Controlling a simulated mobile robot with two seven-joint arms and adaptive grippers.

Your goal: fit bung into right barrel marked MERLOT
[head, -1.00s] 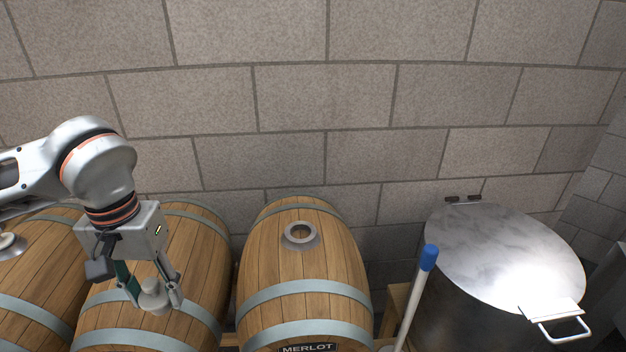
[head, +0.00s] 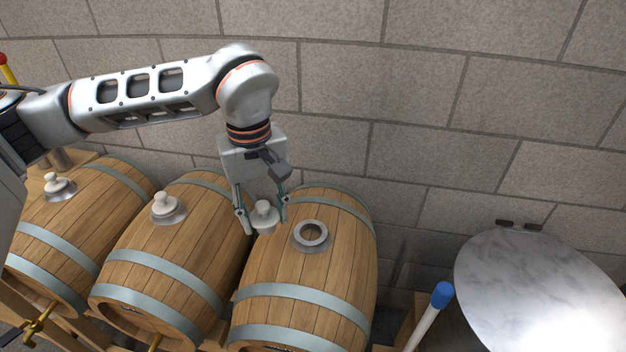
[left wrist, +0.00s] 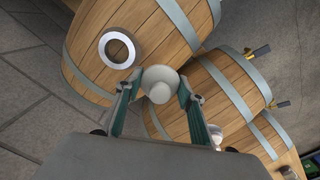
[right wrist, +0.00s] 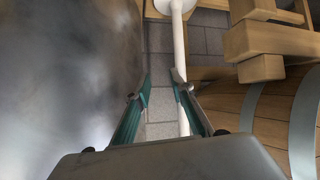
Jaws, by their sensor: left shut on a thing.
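My left gripper (head: 263,224) is shut on a pale grey bung (head: 265,212), held upright with its knob up. In the head view it appears just left of the open bung hole (head: 311,235) on top of the right barrel (head: 290,270). The left wrist view shows the bung (left wrist: 160,84) between the fingers and the empty metal-ringed hole (left wrist: 118,49) to its upper left, apart from it. The barrel's MERLOT plate is almost wholly cut off at the head view's lower edge. My right gripper (right wrist: 161,84) shows only in its own wrist view, fingers apart and empty.
The middle barrel (head: 165,260) and left barrel (head: 85,225) each have a bung seated on top. A blue-tipped white pole (head: 428,318) stands right of the MERLOT barrel, near a big lidded steel vat (head: 535,275). A block wall (head: 420,130) closes the back.

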